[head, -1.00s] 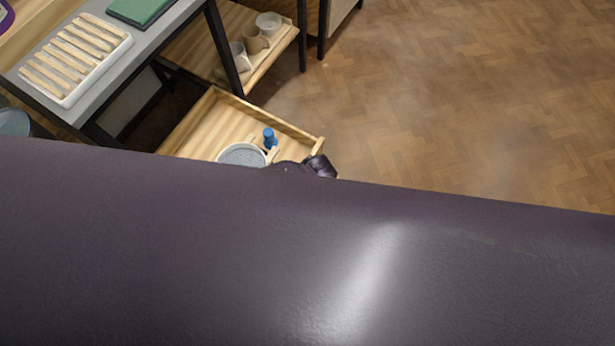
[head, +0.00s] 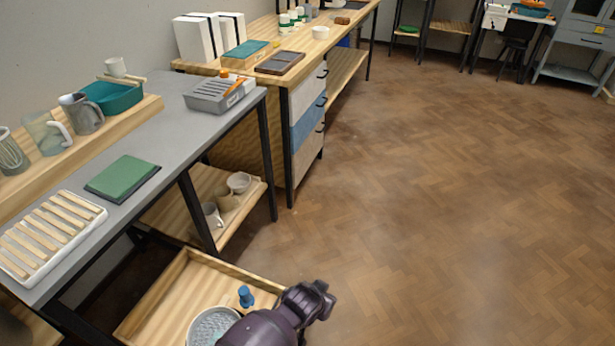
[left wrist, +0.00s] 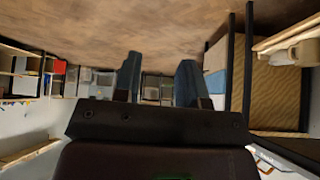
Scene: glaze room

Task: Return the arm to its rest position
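One dark purple arm of mine comes in at the bottom of the head view, its gripper (head: 318,298) above the floor by the right corner of the open wooden drawer (head: 160,292). It appears to be my left arm. In the left wrist view the left gripper (left wrist: 160,82) has its two fingers apart with nothing between them. My right gripper is in neither view. The arm covers part of the drawer, where a round speckled grey dish (head: 210,325) and a small blue object (head: 246,297) sit.
A grey-topped table (head: 180,130) stands left, with a slatted white tray (head: 48,235) and green pad (head: 124,175). Cups stand on its lower shelf (head: 245,213). A wooden workbench (head: 290,65) with drawers is behind. The floor (head: 450,200) to the right is clear.

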